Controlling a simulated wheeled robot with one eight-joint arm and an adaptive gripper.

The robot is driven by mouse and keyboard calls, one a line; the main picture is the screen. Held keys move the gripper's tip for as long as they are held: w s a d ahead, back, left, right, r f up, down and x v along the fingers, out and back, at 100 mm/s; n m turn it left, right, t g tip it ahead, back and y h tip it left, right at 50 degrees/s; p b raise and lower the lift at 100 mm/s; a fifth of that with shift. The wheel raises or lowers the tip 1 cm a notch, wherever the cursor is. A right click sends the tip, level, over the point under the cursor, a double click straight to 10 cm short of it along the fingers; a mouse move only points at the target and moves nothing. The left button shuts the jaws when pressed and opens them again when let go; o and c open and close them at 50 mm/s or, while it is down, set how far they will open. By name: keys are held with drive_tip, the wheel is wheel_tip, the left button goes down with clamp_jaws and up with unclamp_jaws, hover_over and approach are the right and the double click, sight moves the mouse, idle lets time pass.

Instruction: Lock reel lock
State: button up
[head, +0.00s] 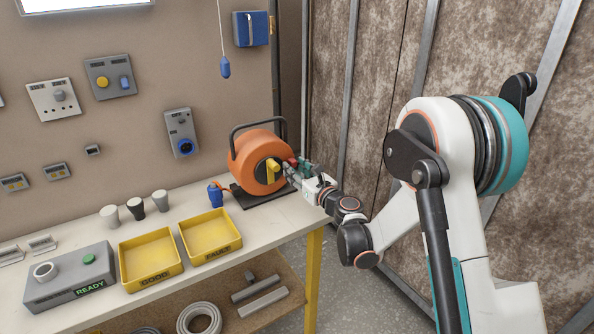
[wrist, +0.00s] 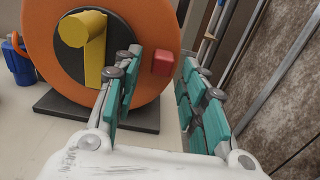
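The orange reel (head: 250,150) stands on a dark base at the right end of the workbench; it fills the upper left of the wrist view (wrist: 45,75). A yellow crank-like piece (wrist: 92,55) sits at its black hub, pointing down. A small red block (wrist: 162,62) sticks out near the reel's right edge and may be the reel lock; no label shows. My gripper (wrist: 161,56) is open, with its green-padded fingers apart. In the wrist view the red block appears between the fingertips, with no clear contact. In the head view my gripper (head: 298,167) is at the reel's right side.
A blue bottle-like item (head: 216,194) stands left of the reel. Two yellow trays (head: 153,284) and a grey box marked READY (head: 70,297) are farther left on the workbench (head: 188,189). A panelled wall (wrist: 285,80) is close on the right.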

drive_tip(key=v, duration=1.2)
drive_tip(key=s+d+r+n+g+h, duration=0.1)
drive_tip(key=s+r+n+g, duration=0.1)
drive_tip(key=s+r+n, duration=0.35)
drive_tip(key=s+d+r+n+g+h, duration=0.1)
drive_tip(key=s+r+n+g, duration=0.1)
drive_tip(key=s+n, duration=0.6)
drive_tip(key=s+d+n+g+h, duration=0.2)
drive_tip(key=s+d+n+h, duration=0.2)
drive_tip(key=s+d+n, duration=0.3)
drive_tip(key=s+d+f+n+g+h, duration=0.1)
drive_tip(key=s+d+n+h, duration=0.3)
drive_tip(key=s, duration=0.9)
drive_tip(key=d+n+g, duration=0.1)
drive_tip(key=d+n, duration=0.2)
drive_tip(key=n, duration=0.1)
drive_tip(key=shift+s+d+f+n, duration=0.2)
drive_tip(key=shift+d+n, duration=0.05)
drive_tip(key=shift+n, duration=0.1)
